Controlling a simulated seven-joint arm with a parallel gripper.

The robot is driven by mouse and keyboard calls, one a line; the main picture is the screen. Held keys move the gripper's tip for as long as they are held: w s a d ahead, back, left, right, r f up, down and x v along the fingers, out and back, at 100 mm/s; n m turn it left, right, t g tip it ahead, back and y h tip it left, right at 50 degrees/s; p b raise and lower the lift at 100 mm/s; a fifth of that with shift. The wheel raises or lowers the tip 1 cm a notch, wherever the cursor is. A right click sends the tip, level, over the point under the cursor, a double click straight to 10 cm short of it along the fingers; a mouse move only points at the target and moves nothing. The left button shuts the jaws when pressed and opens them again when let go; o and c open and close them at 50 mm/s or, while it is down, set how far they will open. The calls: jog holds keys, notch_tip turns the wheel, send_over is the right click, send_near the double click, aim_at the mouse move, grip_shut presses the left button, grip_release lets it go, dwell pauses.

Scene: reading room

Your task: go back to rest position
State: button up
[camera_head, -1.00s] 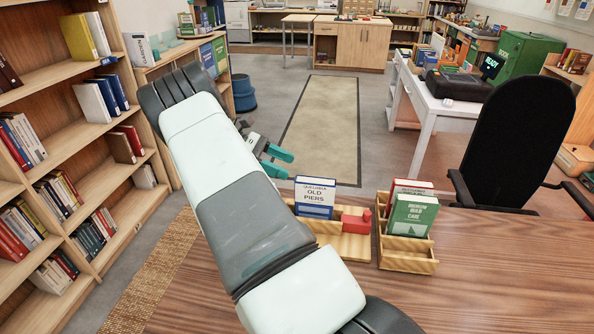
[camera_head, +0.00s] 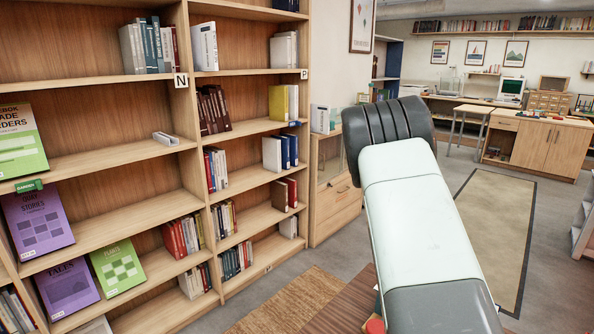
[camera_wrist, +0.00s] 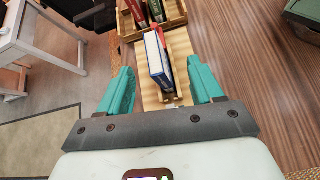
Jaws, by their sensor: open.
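My gripper (camera_wrist: 162,92) is open in the wrist view, its two teal fingers spread apart. A blue and white book (camera_wrist: 158,62) stands in a wooden holder (camera_wrist: 180,45) on the table beyond and between the fingers. No contact between the fingers and the book shows, and nothing is gripped. In the head view my pale arm crosses the right half, and my gripper is hidden there.
The wooden table (camera_wrist: 240,50) carries a second wooden holder (camera_wrist: 172,14) with books. A white desk (camera_wrist: 38,28) stands at left. In the head view a tall bookcase (camera_head: 110,230) fills the left, and a mat (camera_head: 490,235) lies on open floor at right.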

jog(key=s+a+r+m+t+y, duration=0.2)
jog(key=s+a+r+t+y, duration=0.3)
jog(key=r, duration=0.6)
jog(key=s+a+r+m+t+y, duration=0.1)
jog(key=s+a+r+m+t, duration=0.1)
jog(key=s+a, duration=0.5)
jog(key=s+a+r+m+t+y, duration=0.1)
jog(key=s+a+r+m+t, duration=0.2)
jog(key=s, duration=1.2)
jog(key=a+r+t, duration=0.1)
jog(key=a+t, duration=0.2)
jog(key=a, duration=0.2)
jog(key=shift+a+r+y, duration=0.2)
jog(key=shift+y, duration=0.1)
